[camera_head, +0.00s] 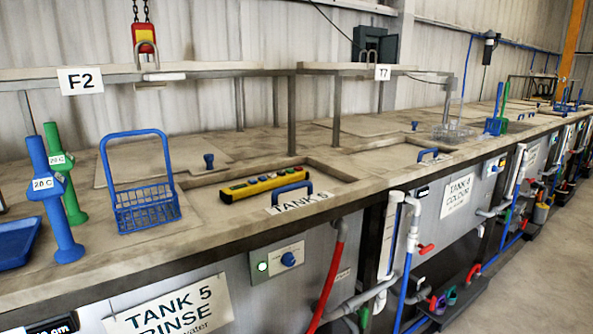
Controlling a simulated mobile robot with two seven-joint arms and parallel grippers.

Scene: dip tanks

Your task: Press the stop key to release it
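A yellow control pendant (240,192) with a row of small coloured keys lies on the worktop, beside a blue handle (292,189) and behind the TANK 5 label (299,203). Its keys are too small to read, so I cannot tell which one is the stop key or whether it is pressed in. A grey control plate (276,262) with a lit green lamp and a blue knob is on the front of the tank below. Neither of my grippers is in view.
A blue wire basket (147,207) with a tall handle stands left of the pendant. Blue (57,215) and green (66,180) upright tools stand at the far left. A red and yellow hoist block (144,36) hangs above the back. Pipes run down the tank fronts; the floor at right is clear.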

